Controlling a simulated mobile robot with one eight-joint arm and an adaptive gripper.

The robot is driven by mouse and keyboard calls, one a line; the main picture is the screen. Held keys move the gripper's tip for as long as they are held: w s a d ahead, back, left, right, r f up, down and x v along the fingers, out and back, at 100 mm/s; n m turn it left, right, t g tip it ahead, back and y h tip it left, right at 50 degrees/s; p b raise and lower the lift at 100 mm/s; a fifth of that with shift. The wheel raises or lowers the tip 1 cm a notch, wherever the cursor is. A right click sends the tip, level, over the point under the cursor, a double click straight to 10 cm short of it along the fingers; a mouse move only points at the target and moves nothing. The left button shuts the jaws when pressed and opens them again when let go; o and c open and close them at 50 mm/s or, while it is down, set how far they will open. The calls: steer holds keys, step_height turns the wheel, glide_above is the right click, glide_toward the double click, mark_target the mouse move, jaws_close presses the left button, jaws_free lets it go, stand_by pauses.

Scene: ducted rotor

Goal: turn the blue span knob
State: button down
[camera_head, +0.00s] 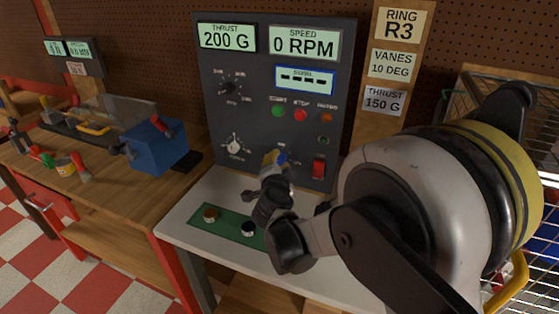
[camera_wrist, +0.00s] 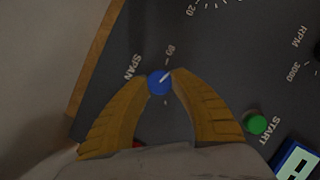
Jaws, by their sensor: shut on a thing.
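The blue span knob (camera_wrist: 159,83) sits on the dark panel, with a white pointer line on its face and the word SPAN printed beside it. My gripper (camera_wrist: 160,79) has its two yellow fingers closed on either side of the knob, tips touching it. In the head view the knob (camera_head: 282,158) shows only in part, low on the panel, with my gripper (camera_head: 275,158) at it. My wrist and arm cover part of the panel's lower right and the bench.
The panel (camera_head: 215,110) reads THRUST 200 G and SPEED 0 RPM. A red switch (camera_head: 319,168) is right of the knob, and a white dial (camera_head: 234,145) is left. The green START button (camera_wrist: 257,124) is near a finger. A green mat (camera_head: 215,228) lies on the bench.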

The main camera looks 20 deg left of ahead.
steer(key=shift+n, duration=0.3)
stand_by(0.4)
steer(key=c, duration=1.1)
jaws_free()
steer(key=shift+o, duration=0.2)
steer(key=v, duration=1.2)
steer(key=shift+r, duration=0.25)
steer(key=shift+a, duration=0.15)
